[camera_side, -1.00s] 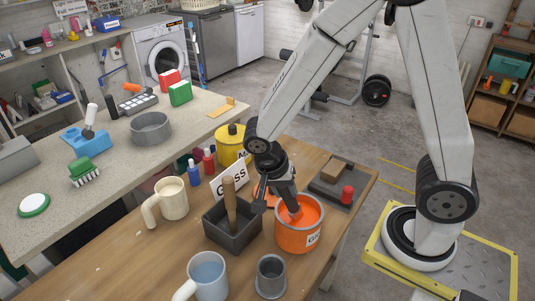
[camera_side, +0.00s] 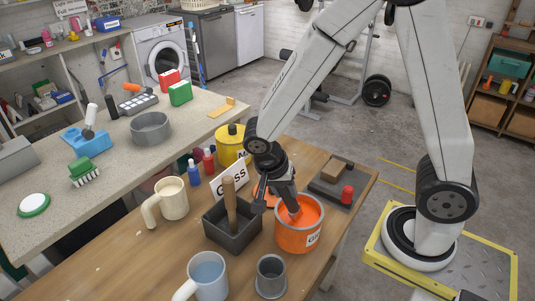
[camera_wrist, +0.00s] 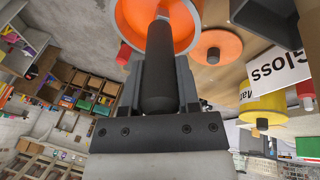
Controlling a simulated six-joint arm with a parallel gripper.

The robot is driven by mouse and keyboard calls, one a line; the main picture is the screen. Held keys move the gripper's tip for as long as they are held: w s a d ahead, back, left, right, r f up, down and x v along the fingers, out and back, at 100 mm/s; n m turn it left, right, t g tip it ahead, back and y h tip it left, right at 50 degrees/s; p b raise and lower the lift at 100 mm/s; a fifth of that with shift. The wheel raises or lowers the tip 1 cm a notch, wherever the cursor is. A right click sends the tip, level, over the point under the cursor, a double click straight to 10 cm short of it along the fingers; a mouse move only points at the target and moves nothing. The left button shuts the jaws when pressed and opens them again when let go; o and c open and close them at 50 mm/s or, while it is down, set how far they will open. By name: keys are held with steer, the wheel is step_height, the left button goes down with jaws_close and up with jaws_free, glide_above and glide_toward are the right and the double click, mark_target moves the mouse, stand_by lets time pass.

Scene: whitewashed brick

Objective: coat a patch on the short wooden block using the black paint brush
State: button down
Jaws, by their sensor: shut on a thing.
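My gripper (camera_side: 284,200) is over the open orange paint can (camera_side: 298,238), its fingers pointing down toward the paint. In the wrist view my gripper (camera_wrist: 160,100) is shut on the black handle of the paint brush (camera_wrist: 159,75). The handle points into the can (camera_wrist: 182,14), which holds orange paint. The brush's bristle end is hidden. A short wooden block (camera_side: 335,168) lies on a dark grey tray (camera_side: 322,188) at the table's right end, behind and right of the can.
A grey box (camera_side: 232,235) with a wooden-handled tool stands left of the can. A grey cup (camera_side: 271,275), a mug of water (camera_side: 208,275) and a cream mug (camera_side: 170,200) stand near.

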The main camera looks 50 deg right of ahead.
steer(key=shift+s, duration=0.1)
steer(key=shift+r, duration=3.45)
